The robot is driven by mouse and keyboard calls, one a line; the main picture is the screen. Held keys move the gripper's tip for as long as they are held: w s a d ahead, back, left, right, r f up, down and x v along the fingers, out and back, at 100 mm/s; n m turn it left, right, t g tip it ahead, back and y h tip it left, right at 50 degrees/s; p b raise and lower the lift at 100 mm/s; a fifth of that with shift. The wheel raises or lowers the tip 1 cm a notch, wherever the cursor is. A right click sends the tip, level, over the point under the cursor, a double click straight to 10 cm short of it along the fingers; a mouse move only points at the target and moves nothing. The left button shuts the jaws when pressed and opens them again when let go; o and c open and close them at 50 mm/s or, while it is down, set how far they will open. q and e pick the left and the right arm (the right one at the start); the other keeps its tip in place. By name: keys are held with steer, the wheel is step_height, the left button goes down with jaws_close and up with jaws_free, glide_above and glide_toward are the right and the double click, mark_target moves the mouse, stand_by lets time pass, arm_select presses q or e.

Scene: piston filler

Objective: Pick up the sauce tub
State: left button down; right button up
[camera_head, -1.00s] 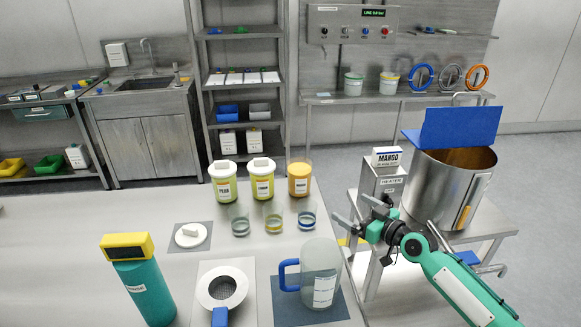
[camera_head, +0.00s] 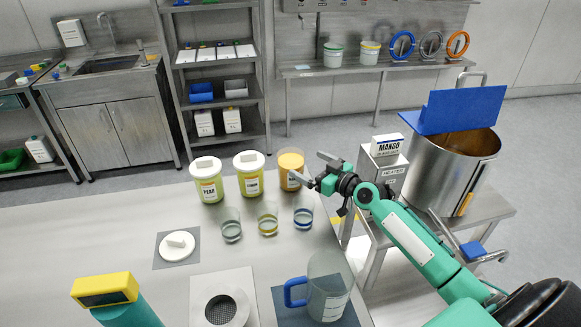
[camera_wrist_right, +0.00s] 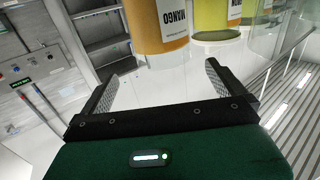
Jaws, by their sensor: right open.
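An orange tub (camera_head: 290,172) labelled MANGO stands upright at the right end of a row of three on the table, near the right edge. No white block shows on top of it, unlike its two neighbours. My right gripper (camera_head: 309,168) is open just right of this tub. In the right wrist view the orange tub (camera_wrist_right: 157,27) is ahead of the open fingers (camera_wrist_right: 166,80), roughly in line with the gap. It appears apart from them, with nothing held. Its top is out of that view. My left gripper is not in view.
Yellow-green tubs (camera_head: 207,183) (camera_head: 249,178) stand left of the orange one. Three glass cups (camera_head: 267,222) stand in front. A blue-handled jug (camera_head: 328,287) is nearer.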

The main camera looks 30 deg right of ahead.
mark_target(291, 155)
steer(key=x, duration=0.2)
steer(key=shift+w+a, duration=0.1)
steer(key=shift+w, duration=0.15)
steer(key=shift+w+a+r+p, duration=0.15)
steer(key=shift+w+a+p, duration=0.15)
steer(key=shift+w+p, duration=0.25)
steer(key=p+x, duration=0.1)
steer(key=x, duration=0.2)
steer(key=shift+w+a, duration=0.15)
steer(key=shift+a, duration=0.1)
steer(key=shift+w+a, duration=0.1)
steer(key=shift+w, duration=0.25)
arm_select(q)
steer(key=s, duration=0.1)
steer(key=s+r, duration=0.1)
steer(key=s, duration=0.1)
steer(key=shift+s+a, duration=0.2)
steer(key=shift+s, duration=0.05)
arm_select(e)
steer(key=c, duration=1.7)
steer(key=shift+c, duration=0.9)
